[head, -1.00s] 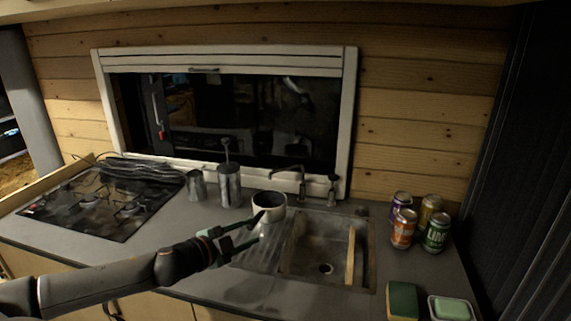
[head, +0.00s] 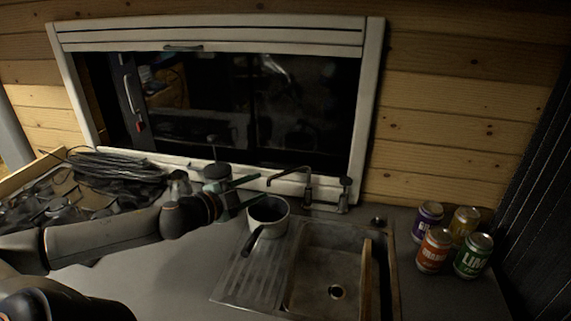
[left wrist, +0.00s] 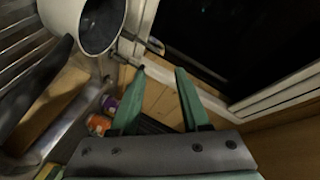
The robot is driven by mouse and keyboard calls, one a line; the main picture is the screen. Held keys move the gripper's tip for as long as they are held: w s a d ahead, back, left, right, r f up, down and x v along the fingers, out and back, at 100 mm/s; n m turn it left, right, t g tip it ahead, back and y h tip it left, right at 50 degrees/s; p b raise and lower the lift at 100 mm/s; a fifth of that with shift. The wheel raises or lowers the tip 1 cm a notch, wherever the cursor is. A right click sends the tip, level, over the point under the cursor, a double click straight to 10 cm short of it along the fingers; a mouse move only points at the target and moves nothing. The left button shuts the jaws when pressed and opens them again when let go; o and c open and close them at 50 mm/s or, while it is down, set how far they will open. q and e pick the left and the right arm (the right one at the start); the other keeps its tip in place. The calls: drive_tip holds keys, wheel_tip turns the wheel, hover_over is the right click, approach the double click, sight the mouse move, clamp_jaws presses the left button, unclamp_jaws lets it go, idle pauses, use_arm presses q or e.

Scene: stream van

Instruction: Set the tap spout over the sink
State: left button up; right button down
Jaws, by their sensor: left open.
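The dark tap (head: 308,188) stands behind the sink (head: 330,285), near the window frame. Its spout (head: 288,173) points left, towards the space behind the pot, not over the basin. My left gripper (head: 259,187) is open and empty, just left of the spout's end, with its fingers pointing right towards it. I cannot tell whether they touch. In the left wrist view the open fingers (left wrist: 160,74) have nothing between them near the tips; small metal parts near the window frame there are too unclear to name. My right gripper is not in view.
A white pot (head: 281,223) with a dark handle stands on the drainboard (head: 236,280), close below my left gripper. A wooden board (head: 367,280) stands in the sink's right side. Several cans (head: 434,250) stand right. Cable (head: 115,168) lies over the hob at left.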

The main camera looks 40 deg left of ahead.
sight(283, 173)
use_arm(q)
drive_tip(key=b+x, duration=0.1)
drive_tip(key=x, duration=0.5)
drive_tip(key=shift+w+a+b, duration=0.15)
drive_tip(key=shift+w+b, duration=0.15)
drive_tip(key=shift+w, duration=0.05)
drive_tip(key=shift+w+a, duration=0.15)
drive_tip(key=shift+w, duration=0.45)
drive_tip(key=shift+b+x, duration=1.25)
drive_tip(key=shift+b, duration=0.7)
drive_tip(key=shift+w+a, duration=0.1)
drive_tip(key=shift+w, duration=0.05)
drive_tip(key=shift+w+a+f+p, duration=0.1)
drive_tip(key=shift+w+a+p, duration=0.1)
drive_tip(key=shift+w+p, duration=0.25)
drive_tip(key=shift+w+d+f, duration=0.2)
drive_tip(key=shift+w, duration=0.45)
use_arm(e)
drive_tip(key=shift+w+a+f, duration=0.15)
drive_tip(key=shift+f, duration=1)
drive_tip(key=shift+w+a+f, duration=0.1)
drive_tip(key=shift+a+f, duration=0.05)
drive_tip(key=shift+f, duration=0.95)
